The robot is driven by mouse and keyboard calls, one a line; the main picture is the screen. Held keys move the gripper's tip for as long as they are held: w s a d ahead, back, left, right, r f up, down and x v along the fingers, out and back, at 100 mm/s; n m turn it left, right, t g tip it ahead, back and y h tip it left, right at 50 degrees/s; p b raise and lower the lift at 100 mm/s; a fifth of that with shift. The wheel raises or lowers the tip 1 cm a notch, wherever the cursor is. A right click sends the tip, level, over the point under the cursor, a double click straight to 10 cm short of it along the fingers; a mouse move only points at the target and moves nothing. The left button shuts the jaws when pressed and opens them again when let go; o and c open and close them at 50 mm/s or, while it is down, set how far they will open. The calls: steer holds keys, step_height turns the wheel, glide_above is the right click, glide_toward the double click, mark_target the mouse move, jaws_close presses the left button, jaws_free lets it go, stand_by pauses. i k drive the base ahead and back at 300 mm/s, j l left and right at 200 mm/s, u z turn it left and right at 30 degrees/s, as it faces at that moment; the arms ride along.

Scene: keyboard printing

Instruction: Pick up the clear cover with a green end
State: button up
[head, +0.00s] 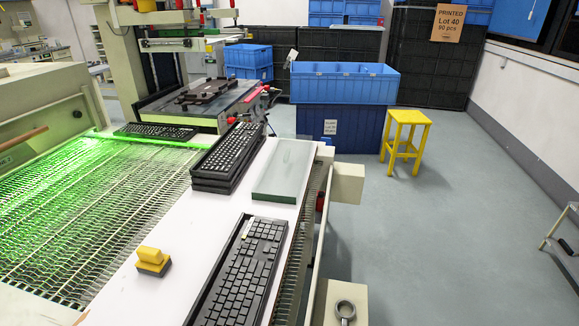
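The clear cover (284,168) lies flat on the white table, right of the table's middle near its right edge. It is a pale, see-through rectangular slab with a dark green near end (274,198). Nothing visible rests on it. My gripper does not show in this view, so its place relative to the cover cannot be seen.
The cover lies between a stack of black keyboards (227,158) on its left and a keyboard in a black tray (245,272) nearer. A yellow-handled block (152,260) stands on the white table (185,229). A lit green conveyor mesh (70,225) is at left. Floor is open at right.

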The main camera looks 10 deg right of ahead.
mark_target(280, 179)
steer(key=i+l+u, duration=0.15)
steer(key=i+l, duration=0.2)
steer(key=i+l+u, duration=0.1)
steer(key=i+l, duration=0.2)
steer(key=i+l+u, duration=0.15)
steer(key=i+l, duration=0.15)
steer(key=l, duration=0.25)
steer(key=i+l+u, duration=0.1)
steer(key=i+l, duration=0.2)
steer(key=l, duration=0.15)
